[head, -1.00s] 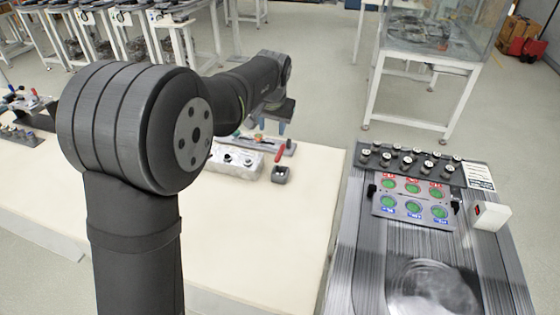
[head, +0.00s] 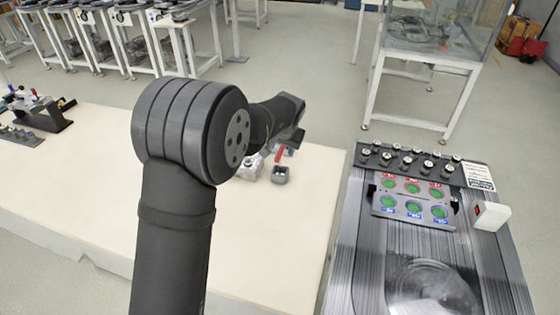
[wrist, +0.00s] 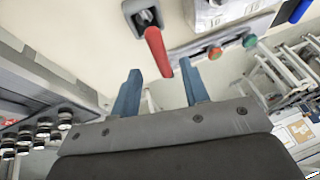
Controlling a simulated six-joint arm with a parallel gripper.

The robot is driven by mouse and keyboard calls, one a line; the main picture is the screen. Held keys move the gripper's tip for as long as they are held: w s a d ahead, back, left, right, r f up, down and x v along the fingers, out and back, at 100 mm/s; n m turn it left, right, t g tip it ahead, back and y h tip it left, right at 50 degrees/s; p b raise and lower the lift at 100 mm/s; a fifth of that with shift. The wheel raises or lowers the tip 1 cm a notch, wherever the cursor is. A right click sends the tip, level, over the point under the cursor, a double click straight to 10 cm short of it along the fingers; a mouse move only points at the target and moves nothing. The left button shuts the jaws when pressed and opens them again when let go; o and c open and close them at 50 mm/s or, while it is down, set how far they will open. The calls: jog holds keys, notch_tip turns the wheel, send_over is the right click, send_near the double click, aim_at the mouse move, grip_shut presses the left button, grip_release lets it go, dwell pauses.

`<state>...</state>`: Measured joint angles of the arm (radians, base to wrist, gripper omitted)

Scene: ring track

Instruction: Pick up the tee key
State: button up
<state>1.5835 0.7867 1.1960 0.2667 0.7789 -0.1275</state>
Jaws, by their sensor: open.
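The tee key appears to be the red-handled piece (wrist: 157,50) beside a grey block in the wrist view. Its red bar also shows in the head view (head: 279,153) near the table's far right corner. Its far end meets the grey block (wrist: 141,14), which has a dark hollow; I cannot tell how deep it sits. My gripper (wrist: 160,70) is open and empty, its two blue fingers apart. In the wrist view the red handle's near end lies between and just beyond the fingertips, not visibly touched. In the head view my arm mostly hides the gripper.
A pale block (wrist: 215,12) and a bar with red and green knobs (wrist: 232,45) lie close to the key. A panel with green discs (head: 413,200) stands on the bench to the right. The cream table (head: 60,180) is largely clear.

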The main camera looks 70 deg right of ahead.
aim_at(281, 151)
jog(key=x, duration=0.5)
jog(key=shift+w+d, duration=0.1)
jog(key=shift+d, duration=0.05)
grip_shut()
